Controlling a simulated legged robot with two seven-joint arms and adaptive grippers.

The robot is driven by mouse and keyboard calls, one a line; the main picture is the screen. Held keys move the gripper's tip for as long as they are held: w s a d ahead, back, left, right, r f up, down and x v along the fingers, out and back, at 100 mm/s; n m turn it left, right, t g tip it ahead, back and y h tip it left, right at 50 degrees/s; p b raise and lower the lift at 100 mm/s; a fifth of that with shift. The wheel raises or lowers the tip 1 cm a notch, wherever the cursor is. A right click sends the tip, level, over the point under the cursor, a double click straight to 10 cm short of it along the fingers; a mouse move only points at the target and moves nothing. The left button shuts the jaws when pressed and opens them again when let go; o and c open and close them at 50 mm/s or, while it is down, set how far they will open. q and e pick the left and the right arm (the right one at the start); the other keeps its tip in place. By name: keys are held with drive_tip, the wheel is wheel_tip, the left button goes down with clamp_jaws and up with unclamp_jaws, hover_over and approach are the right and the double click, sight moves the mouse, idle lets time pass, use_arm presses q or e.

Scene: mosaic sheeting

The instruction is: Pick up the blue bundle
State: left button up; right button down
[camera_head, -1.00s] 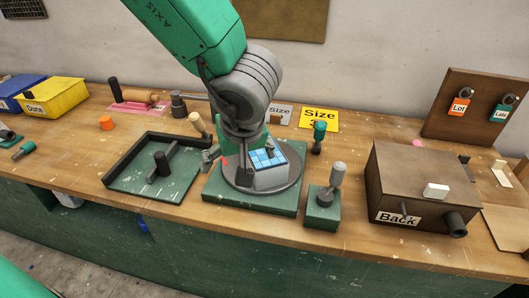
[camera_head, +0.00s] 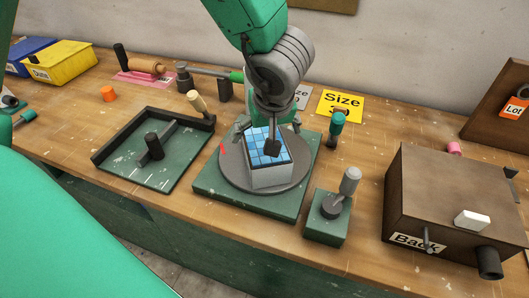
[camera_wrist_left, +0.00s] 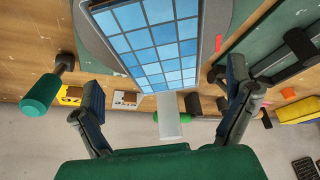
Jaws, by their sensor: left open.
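The blue bundle (camera_head: 258,157) is a stack with a top of small blue square tiles and pale grey sides. It sits on the round grey turntable (camera_head: 232,178) over a green base plate. My left gripper (camera_head: 268,128) is over the bundle, pointing down, and partly hides its far side. In the left wrist view the tiled top (camera_wrist_left: 150,40) shows large between the open fingers (camera_wrist_left: 163,88); the fingers look clear of it. Whether they reach down to its sides is hard to tell. My right gripper is not in view.
A green tray (camera_head: 160,177) with a dark post lies left of the turntable. A green block with a lever (camera_head: 328,215) stands at front right, beside a brown box (camera_head: 440,200) marked Back.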

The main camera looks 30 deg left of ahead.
use_arm(q)
drive_tip(key=shift+x, duration=1.25)
drive_tip(key=shift+w+d+f+b, duration=0.1)
drive_tip(key=shift+d+f+b, duration=0.1)
drive_tip(key=shift+b, duration=0.2)
drive_tip(key=x, duration=0.1)
drive_tip(key=b+x, duration=0.1)
drive_tip(key=x, duration=0.2)
drive_tip(key=shift+s+b, duration=0.3)
drive_tip(key=shift+b, duration=0.1)
drive_tip(key=shift+w+a+f, duration=0.2)
drive_tip(key=shift+w+f, duration=0.05)
drive_tip(key=shift+f, duration=0.05)
drive_tip(key=shift+s+r, duration=0.1)
drive_tip(key=shift+c, duration=1.3)
drive_tip(key=c, duration=1.4)
